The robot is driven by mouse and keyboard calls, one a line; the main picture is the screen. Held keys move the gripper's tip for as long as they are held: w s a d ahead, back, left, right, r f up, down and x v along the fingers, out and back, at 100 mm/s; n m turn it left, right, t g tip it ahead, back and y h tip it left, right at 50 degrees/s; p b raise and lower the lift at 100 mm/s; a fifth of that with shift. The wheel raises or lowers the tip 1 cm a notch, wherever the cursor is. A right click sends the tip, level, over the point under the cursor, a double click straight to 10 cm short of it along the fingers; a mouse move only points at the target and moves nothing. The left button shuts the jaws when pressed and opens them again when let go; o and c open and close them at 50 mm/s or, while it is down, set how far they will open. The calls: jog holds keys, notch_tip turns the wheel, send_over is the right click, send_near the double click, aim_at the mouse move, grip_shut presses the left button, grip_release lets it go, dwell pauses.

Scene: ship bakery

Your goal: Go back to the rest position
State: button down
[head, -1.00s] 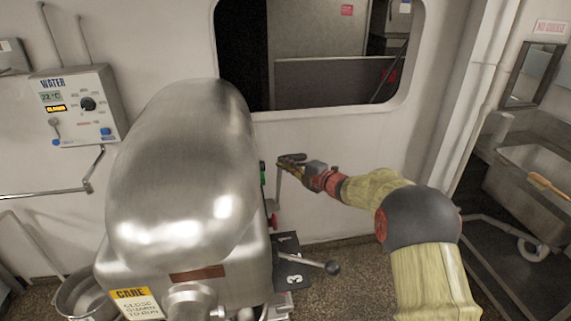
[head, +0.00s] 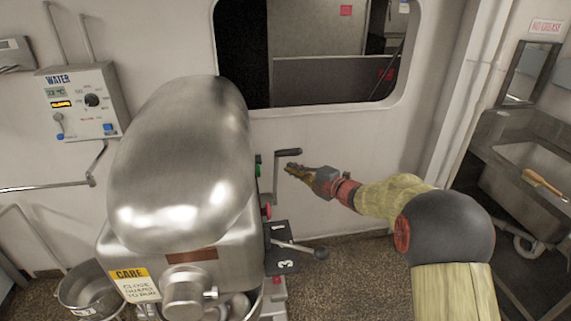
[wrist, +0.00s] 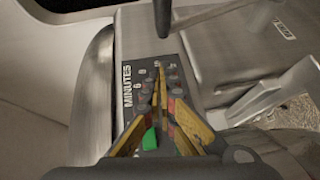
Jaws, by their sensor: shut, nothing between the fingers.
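My gripper (head: 290,169) is at the right side of a large steel mixer (head: 185,165), just right of a dark crank handle (head: 288,152). It is empty, and a small gap shows between it and the handle. In the wrist view my gripper (wrist: 160,75) has its yellow fingertips together. Beyond the fingers is a panel marked MINUTES (wrist: 128,88) with several small knobs. A green button (wrist: 150,139) shows between the fingers. My arm reaches in from the lower right in the head view.
A gear lever (head: 320,253) with a black knob sticks out below my gripper. A red button (head: 267,211) is on the mixer's side. A water panel (head: 85,103) is on the left wall. A sink (head: 540,165) stands at right.

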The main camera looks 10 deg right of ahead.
jog(key=s+d+f+m+g+h, duration=0.1)
jog(key=s+d+f+m+h, duration=0.2)
jog(key=d+f+m+h, duration=0.7)
jog(key=s+d+m+g+h, duration=0.2)
jog(key=s+d+m+g, duration=0.3)
jog(key=s+d, duration=0.4)
jog(key=s+a+r+m+g, duration=0.2)
jog(key=s+a+m, duration=0.1)
jog(key=s, duration=0.6)
jog(key=s+a+r+m+g, duration=0.1)
jog(key=s+a+r+m, duration=0.15)
jog(key=s, duration=0.65)
jog(key=s+a+r+m+g, duration=0.1)
jog(key=s+a+m+g, duration=0.2)
jog(key=s, duration=0.6)
jog(key=s+a+r+t+y, duration=0.2)
jog(key=s+a+r+t, duration=0.1)
jog(key=s+a+r, duration=0.4)
jog(key=shift+s+a+r+t+y, duration=0.3)
jog(key=shift+s+a+r, duration=0.1)
jog(key=shift+s+a, duration=0.55)
